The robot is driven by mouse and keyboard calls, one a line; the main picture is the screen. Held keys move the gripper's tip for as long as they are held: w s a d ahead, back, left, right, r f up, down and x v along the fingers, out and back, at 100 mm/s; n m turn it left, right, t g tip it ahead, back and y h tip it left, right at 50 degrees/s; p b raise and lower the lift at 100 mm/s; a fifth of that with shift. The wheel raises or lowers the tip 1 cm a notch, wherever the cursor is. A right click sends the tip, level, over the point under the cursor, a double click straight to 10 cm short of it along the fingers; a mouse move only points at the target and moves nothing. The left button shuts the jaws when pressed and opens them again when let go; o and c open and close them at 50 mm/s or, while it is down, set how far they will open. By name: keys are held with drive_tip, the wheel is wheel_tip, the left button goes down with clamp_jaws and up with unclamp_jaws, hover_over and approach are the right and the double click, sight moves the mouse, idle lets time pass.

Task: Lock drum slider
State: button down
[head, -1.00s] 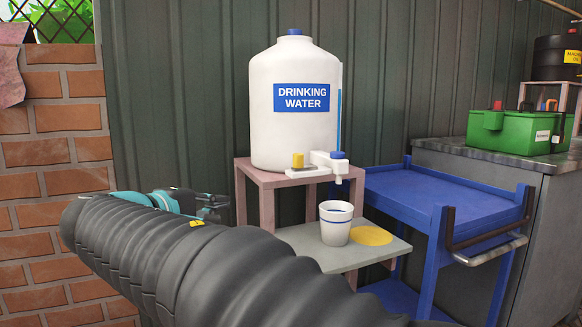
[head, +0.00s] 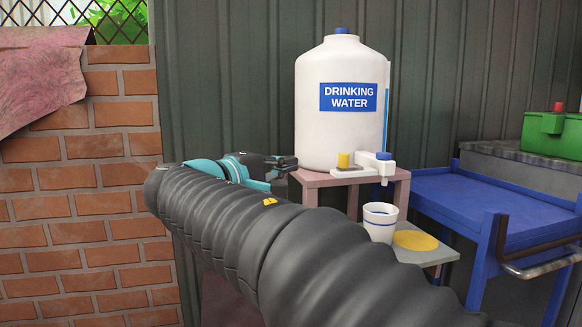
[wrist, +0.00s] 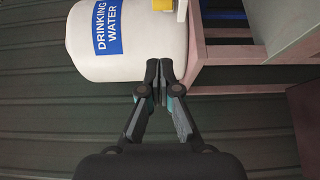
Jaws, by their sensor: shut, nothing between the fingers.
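The white drum (head: 341,130), labelled "DRINKING WATER", stands upright on a pinkish stand (head: 310,181). At its foot is a yellow slider knob (head: 343,160) on a small grey plate (head: 352,170), left of the white tap (head: 376,163) with its blue top. My gripper (head: 291,162) is shut and empty, left of the drum's base and about level with the knob in the picture. In the wrist view, the shut fingertips (wrist: 160,68) overlap the drum's lower edge, and the yellow knob (wrist: 163,5) is partly cut off at the top. I cannot tell whether the fingers touch the drum.
A white cup (head: 380,225) and a yellow disc (head: 415,240) sit on the lower grey shelf (head: 440,255). A blue cart (head: 480,204) stands to the right, near a counter with a green box (head: 553,135). Corrugated wall lies behind; a brick wall (head: 80,230) is at left.

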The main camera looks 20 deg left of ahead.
drive_tip(key=w+d, duration=0.6)
drive_tip(key=w, duration=0.1)
drive_tip(key=shift+w+d+b, duration=0.25)
drive_tip(key=shift+b, duration=0.15)
